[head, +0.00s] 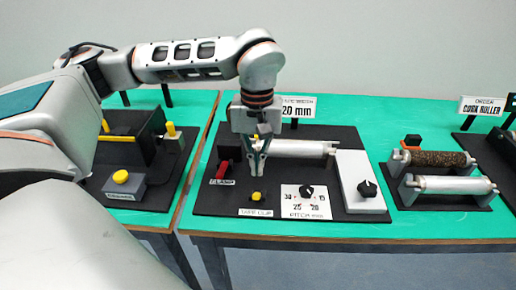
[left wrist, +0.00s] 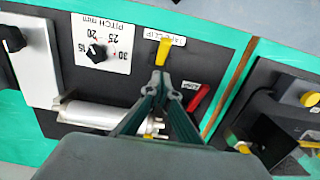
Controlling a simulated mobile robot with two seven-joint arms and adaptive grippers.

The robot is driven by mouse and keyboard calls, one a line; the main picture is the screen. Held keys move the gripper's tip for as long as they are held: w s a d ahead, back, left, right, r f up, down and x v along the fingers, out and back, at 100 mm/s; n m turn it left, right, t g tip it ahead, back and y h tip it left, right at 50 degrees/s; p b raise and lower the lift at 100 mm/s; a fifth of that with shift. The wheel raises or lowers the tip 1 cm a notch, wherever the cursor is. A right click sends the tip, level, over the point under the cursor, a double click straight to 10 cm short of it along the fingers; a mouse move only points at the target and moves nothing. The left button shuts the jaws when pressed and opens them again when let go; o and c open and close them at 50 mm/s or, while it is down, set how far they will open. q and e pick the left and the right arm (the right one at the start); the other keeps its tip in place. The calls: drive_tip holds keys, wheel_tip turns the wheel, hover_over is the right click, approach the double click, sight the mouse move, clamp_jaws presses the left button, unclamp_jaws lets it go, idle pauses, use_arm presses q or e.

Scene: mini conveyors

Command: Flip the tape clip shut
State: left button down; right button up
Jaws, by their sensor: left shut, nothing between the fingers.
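The tape clip is a small yellow tab (head: 257,197) near the front edge of the black board, just behind its white label (head: 255,212). In the left wrist view the yellow tab (left wrist: 162,53) stands out beside the same label. Whether the clip is open or shut is unclear. My left gripper (head: 257,178) points down just behind the tab, shut and empty. In the left wrist view its fingertips (left wrist: 161,80) are together, a short gap from the tab and not visibly touching it. My right gripper is not in view.
A red clamp lever (head: 224,168) is left of my gripper. A grey roller (head: 291,148) lies close behind it. A pitch dial (head: 306,191) and a white block with a black knob (head: 361,182) are to the right. Bare green tabletop (head: 350,228) is in front.

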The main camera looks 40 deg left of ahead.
sight(257, 196)
use_arm(q)
drive_tip(key=shift+s+d+f, duration=0.55)
drive_tip(key=shift+s+f, duration=0.3)
drive_tip(key=shift+s+d+f, duration=0.25)
drive_tip(key=shift+s+f, duration=0.15)
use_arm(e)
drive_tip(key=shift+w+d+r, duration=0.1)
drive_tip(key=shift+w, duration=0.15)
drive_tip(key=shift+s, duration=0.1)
